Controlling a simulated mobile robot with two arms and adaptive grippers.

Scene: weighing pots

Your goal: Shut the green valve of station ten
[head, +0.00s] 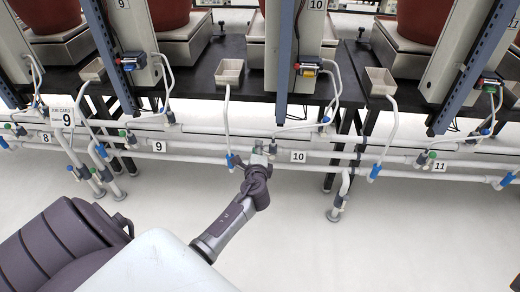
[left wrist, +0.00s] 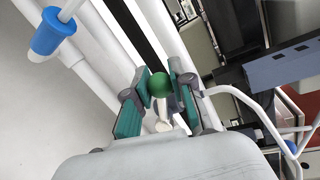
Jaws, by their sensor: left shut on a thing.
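The green valve (left wrist: 160,85) shows as a round green knob in the left wrist view, between the two teal-padded fingers of my left gripper (left wrist: 159,95). The fingers are shut on it. In the head view my left gripper (head: 261,158) reaches the white pipe just left of the number 10 label (head: 298,156); the knob is mostly hidden there by the gripper. My right gripper is in neither view.
A blue-ended hose (head: 231,162) hangs just left of the gripper, and it also shows in the left wrist view (left wrist: 52,33). Label 9 (head: 159,146) and label 11 (head: 440,166) mark neighbouring stations. A blue upright (head: 285,60) stands above; the floor in front is clear.

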